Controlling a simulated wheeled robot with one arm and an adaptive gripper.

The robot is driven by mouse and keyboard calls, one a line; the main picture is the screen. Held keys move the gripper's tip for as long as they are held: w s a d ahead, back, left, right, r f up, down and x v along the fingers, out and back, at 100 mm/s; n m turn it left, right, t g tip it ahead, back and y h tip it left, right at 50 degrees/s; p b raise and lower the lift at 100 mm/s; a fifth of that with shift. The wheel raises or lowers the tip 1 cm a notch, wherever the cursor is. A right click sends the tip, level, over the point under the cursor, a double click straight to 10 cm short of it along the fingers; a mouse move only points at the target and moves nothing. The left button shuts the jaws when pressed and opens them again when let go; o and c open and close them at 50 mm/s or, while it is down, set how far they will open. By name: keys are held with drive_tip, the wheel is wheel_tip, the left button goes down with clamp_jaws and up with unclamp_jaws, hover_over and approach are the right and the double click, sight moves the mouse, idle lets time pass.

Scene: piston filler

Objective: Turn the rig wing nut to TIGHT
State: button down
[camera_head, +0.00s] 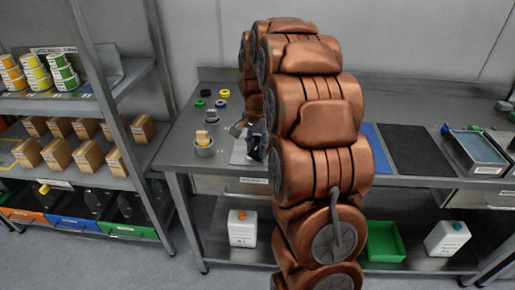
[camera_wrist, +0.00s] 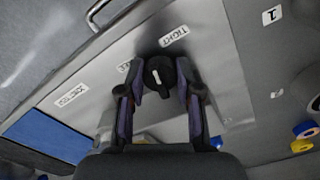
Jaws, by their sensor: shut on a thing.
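In the wrist view the wing nut (camera_wrist: 158,76) is a dark knob with a short white mark, set on a pale metal plate (camera_wrist: 203,35). The mark stands near vertical in the picture, leaning slightly. The TIGHT label (camera_wrist: 174,36) lies on the plate above and right of the nut. Another label (camera_wrist: 124,67) sits left of it, partly covered and hard to read. My gripper (camera_wrist: 162,84) has its fingers on both sides of the nut and is shut on it. In the head view my gripper (camera_head: 252,142) is over the bench; my arm hides the nut.
A shelf rack (camera_head: 110,115) with cans and boxes stands left. My arm blocks the bench's middle.

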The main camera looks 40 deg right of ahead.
sight(257, 148)
drive_tip(key=shift+d, duration=0.1)
drive_tip(key=c, duration=0.8)
unclamp_jaws()
drive_tip(key=shift+r, duration=0.1)
wheel_tip(257, 148, up, 8)
drive_tip(key=shift+f, duration=0.15)
drive_tip(key=shift+c, duration=0.3)
